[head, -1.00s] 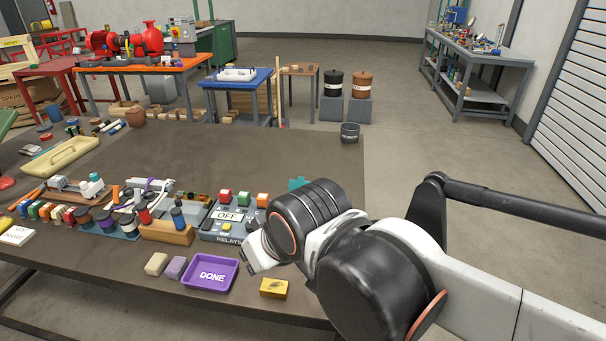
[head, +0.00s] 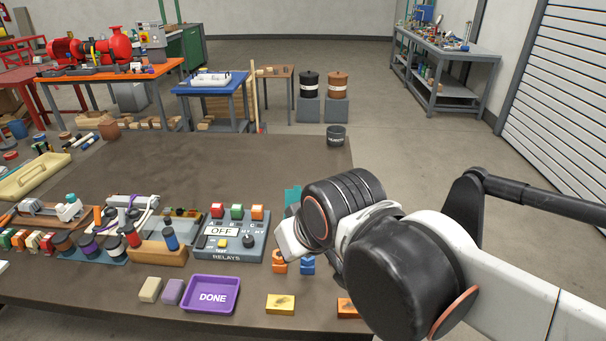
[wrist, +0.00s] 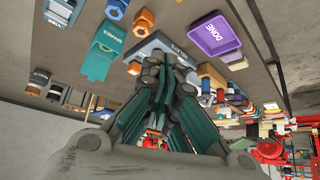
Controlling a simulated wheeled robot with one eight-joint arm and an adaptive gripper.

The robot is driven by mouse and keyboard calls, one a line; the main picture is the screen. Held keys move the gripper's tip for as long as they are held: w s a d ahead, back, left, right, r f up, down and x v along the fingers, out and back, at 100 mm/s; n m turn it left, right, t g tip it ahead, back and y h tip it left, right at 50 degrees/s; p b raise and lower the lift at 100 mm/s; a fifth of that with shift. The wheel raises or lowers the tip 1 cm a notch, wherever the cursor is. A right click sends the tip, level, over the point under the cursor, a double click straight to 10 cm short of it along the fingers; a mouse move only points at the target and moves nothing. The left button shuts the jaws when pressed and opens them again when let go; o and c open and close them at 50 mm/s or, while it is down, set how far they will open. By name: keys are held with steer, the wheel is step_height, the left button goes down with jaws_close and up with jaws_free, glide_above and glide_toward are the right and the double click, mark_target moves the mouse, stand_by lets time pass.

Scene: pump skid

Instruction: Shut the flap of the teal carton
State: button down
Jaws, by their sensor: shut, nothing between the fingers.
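The teal carton (wrist: 112,33), marked SPARES, stands on the bench at the upper left of the wrist view. A flat teal panel (wrist: 96,66), which looks like its flap, stretches away from the labelled side and seems open. In the head view only a teal piece (head: 292,196) shows, beside my arm; the rest is hidden behind it. My gripper (wrist: 160,66) is shut and empty in the wrist view, its fingertips apart from the carton and to the right of it. My arm hides the fingers in the head view.
The grey RELAYS box (head: 232,236) is left of my wrist, with orange (head: 279,262) and blue (head: 308,265) small parts close by. A purple DONE tray (head: 210,295) and a yellow block (head: 281,304) lie at the front.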

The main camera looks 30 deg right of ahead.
steer(key=w+d+r+m+g+p, duration=0.2)
steer(key=w+d+r+p, duration=0.15)
steer(key=w+r, duration=0.45)
steer(key=m+g+p, duration=0.3)
steer(key=p, duration=0.6)
glide_above(297, 198)
steer(key=a, duration=0.2)
steer(key=f, duration=0.1)
steer(key=w+d+f+m+p, duration=0.2)
steer(key=w+d+f+p, duration=0.2)
steer(key=w+d+f, duration=0.2)
step_height(297, 198, down, 10)
steer(key=f+b, duration=0.1)
steer(key=b, duration=0.1)
steer(key=shift+g+h, duration=0.3)
steer(key=shift+g, duration=0.1)
steer(key=s+a+r, duration=0.2)
steer(key=s, duration=0.1)
